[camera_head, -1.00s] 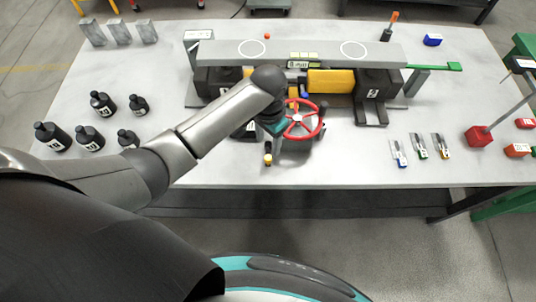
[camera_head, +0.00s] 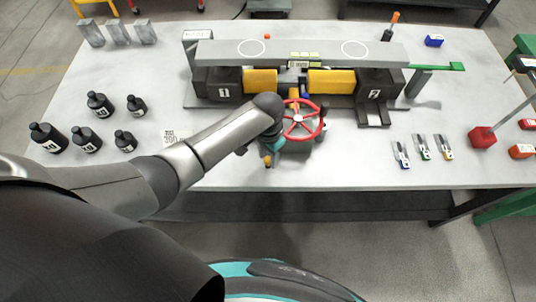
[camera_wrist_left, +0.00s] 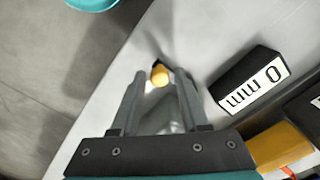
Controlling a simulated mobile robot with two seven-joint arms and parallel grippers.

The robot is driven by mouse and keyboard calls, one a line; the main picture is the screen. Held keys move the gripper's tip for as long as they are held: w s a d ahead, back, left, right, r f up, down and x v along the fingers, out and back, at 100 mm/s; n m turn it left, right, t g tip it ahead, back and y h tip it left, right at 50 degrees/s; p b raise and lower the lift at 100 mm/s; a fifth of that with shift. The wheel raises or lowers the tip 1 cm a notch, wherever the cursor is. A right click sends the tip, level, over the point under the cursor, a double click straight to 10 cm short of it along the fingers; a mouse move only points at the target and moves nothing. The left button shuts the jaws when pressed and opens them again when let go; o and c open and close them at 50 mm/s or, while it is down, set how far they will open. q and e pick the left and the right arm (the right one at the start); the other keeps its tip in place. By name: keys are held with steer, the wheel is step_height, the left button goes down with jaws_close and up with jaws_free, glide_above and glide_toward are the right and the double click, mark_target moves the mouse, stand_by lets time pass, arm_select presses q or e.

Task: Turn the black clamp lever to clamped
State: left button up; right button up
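In the left wrist view, a small yellow-tipped black part (camera_wrist_left: 159,76), which looks like the clamp lever, shows between the fingertips of my left gripper (camera_wrist_left: 161,82). The fingers stand apart, with a visible gap on each side of the yellow tip. In the head view my left gripper (camera_head: 269,148) points down at the table's front, just left of the red handwheel (camera_head: 301,119). The yellow tip (camera_head: 268,160) shows just below it; most of the lever is hidden. My right gripper is not in view.
A black block marked "0 mm" (camera_wrist_left: 247,82) lies right of the fingers in the wrist view. Behind the handwheel stand yellow blocks (camera_head: 331,80) and black jacks (camera_head: 374,92) under a long grey beam (camera_head: 220,52). Several black bottles (camera_head: 48,137) stand at left.

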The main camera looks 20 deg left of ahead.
arm_select(q)
jaws_close()
stand_by(1.1)
